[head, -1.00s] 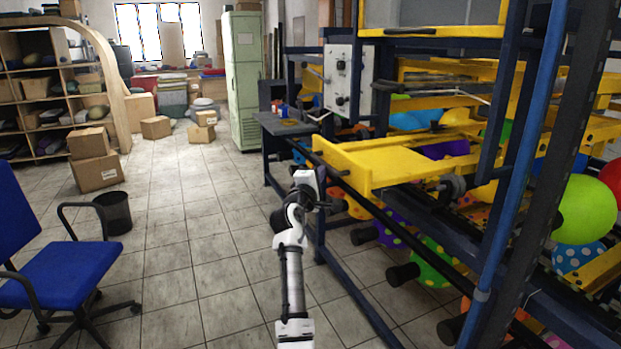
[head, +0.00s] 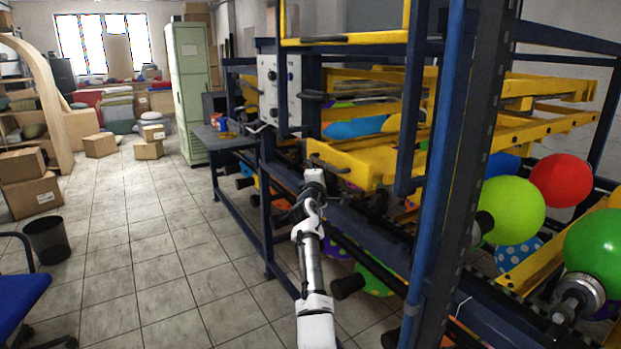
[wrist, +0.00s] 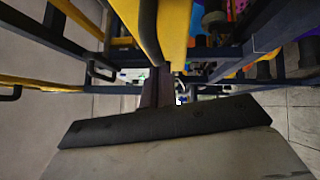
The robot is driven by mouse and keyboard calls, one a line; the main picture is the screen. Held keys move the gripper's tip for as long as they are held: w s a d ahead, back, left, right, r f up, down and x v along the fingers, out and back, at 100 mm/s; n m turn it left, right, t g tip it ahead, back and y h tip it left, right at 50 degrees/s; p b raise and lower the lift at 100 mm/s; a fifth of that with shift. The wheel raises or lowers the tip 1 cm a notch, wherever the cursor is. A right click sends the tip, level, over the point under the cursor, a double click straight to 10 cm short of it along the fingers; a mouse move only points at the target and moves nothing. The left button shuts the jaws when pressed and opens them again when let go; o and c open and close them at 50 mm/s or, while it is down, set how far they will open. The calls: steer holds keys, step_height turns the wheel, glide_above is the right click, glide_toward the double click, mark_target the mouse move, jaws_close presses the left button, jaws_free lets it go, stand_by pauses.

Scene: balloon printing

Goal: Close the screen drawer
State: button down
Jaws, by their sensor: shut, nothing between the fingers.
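The screen drawer, a flat yellow frame (head: 345,162), sits in the blue machine and sticks out a little from its near side. My gripper (head: 317,178) is at the drawer's front edge. In the wrist view, the shut, empty gripper (wrist: 158,86) lies close under a yellow drawer bar (wrist: 160,30). It looks pressed against the drawer, but the contact point is hidden. The drawer's inner end is hidden behind the machine's posts.
A blue upright post (head: 438,150) stands right of my arm. A control box (head: 280,92) and a side table (head: 222,138) are to the left.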

steer(key=shift+w+d+r, duration=0.2)
steer(key=shift+w+d, duration=0.35)
steer(key=shift+d, duration=0.35)
